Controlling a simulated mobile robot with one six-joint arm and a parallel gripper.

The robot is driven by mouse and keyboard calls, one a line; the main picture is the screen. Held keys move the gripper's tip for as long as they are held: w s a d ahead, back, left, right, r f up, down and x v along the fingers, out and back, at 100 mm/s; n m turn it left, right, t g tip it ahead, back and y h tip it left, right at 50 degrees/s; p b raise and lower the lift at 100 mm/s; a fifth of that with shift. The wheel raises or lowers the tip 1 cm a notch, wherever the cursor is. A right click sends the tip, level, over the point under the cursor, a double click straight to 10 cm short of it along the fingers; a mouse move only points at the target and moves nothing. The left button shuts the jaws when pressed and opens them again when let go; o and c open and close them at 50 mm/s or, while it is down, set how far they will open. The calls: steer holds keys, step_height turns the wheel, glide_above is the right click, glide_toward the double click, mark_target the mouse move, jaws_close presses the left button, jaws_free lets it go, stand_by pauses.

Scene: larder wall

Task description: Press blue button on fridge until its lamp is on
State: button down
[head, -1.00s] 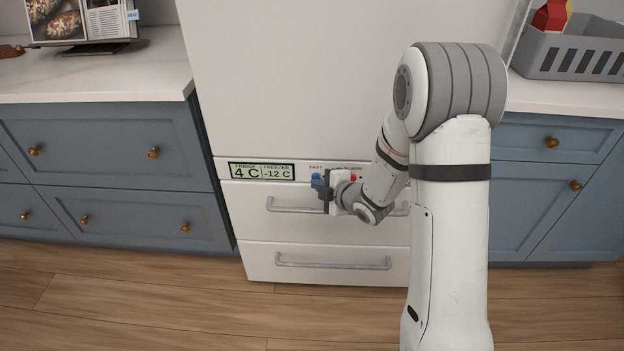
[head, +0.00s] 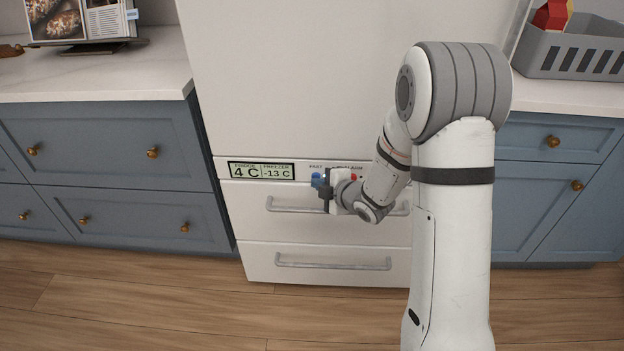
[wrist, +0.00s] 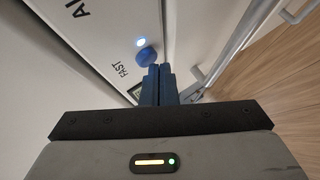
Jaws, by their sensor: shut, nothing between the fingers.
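The blue button (wrist: 147,57) sits on the white fridge (head: 300,80) panel beside the word FAST. A small round lamp (wrist: 140,42) next to it glows bright bluish white in the wrist view. My gripper (wrist: 157,70) is shut and empty, its blue fingertips right at the button's edge. I cannot tell whether they touch it. In the head view my wrist and gripper partly cover this spot, and the lamp cannot be made out there. The fridge display (head: 262,171) reads 4 C and freezer -13 C.
A red button (head: 353,177) sits to the right on the same panel, near the word ALARM. A drawer handle (head: 285,205) runs just below my gripper, with a lower handle (head: 333,262) beneath. Blue cabinets (head: 100,150) flank the fridge. A grey basket (head: 575,58) stands on the right counter.

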steer(key=shift+s, duration=0.3)
steer(key=s+b, duration=0.3)
steer(key=s, duration=0.3)
stand_by(0.4)
steer(key=shift+a, duration=0.1)
